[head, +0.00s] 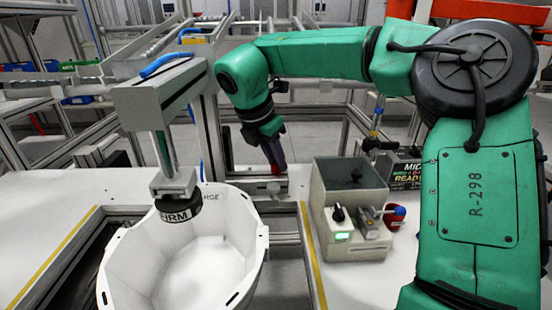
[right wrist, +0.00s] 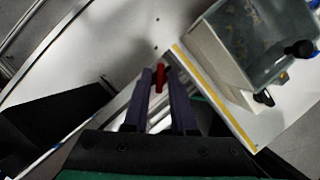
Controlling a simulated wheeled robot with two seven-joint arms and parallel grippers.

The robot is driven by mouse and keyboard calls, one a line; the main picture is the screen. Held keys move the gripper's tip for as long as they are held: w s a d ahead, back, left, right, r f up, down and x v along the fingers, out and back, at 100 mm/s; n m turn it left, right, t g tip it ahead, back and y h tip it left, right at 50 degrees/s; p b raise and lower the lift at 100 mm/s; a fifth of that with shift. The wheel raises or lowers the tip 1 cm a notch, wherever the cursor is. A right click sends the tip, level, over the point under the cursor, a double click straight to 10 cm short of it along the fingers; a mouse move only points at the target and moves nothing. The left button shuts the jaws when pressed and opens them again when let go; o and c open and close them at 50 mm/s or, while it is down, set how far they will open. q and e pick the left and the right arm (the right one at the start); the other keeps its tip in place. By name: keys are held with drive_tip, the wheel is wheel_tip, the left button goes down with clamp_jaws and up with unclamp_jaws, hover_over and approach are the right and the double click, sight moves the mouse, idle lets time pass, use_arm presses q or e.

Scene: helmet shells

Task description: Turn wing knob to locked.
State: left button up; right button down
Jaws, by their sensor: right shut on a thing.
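The red wing knob (right wrist: 159,76) shows between my right gripper's two dark fingertips in the right wrist view. My right gripper (right wrist: 160,84) is shut on it. In the head view the right gripper (head: 273,157) points down behind the white helmet shell, with a small bit of red (head: 276,170) at its tips. The fingers hide most of the knob there, and I cannot read its turn angle against any mark. My left gripper is not in view.
A white helmet shell (head: 243,232) sits in a framed opening under a grey press (head: 163,90) with a black pad (head: 180,208). A grey control box (head: 349,183) with a black selector and a green light stands to the right. White table surface (head: 40,205) is clear at left.

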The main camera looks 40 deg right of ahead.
drive_tip(key=c, duration=0.7)
unclamp_jaws()
drive_tip(key=p+v, duration=0.4)
drive_tip(key=v, duration=1)
drive_tip(key=shift+a+r, duration=0.2)
drive_tip(key=shift+r, duration=0.05)
